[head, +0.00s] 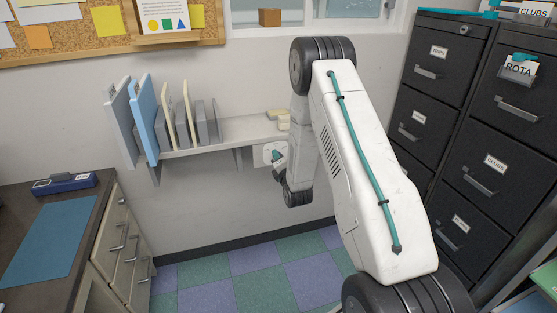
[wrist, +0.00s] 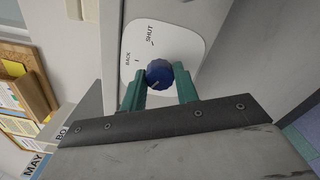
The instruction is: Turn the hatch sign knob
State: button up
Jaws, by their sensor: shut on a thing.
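The knob (wrist: 159,73) is round and dark blue, on a pale rounded plate (wrist: 185,38) marked BACK and SHUT, each with a tick line. A small pale mark shows on the knob's lower left side; I cannot tell for sure which label it lines up with. My gripper (wrist: 160,82) has its two green fingers on either side of the knob, shut on it. In the head view, the plate (head: 259,156) is on the wall under the shelf, and my gripper (head: 277,157) is at it. My gripper hides the knob there.
A wall shelf (head: 225,131) with upright folders is just above the plate. Dark filing cabinets (head: 440,95) stand to the right. A desk (head: 20,205) with a blue mat (head: 48,240) and drawers is at the left. Checkered floor between is clear.

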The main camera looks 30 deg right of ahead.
jog(key=shift+f, duration=0.1)
jog(key=o, duration=1)
jog(key=shift+c, duration=0.2)
jog(key=v, duration=0.7)
jog(key=shift+s, duration=0.4)
jog(key=shift+a, duration=0.15)
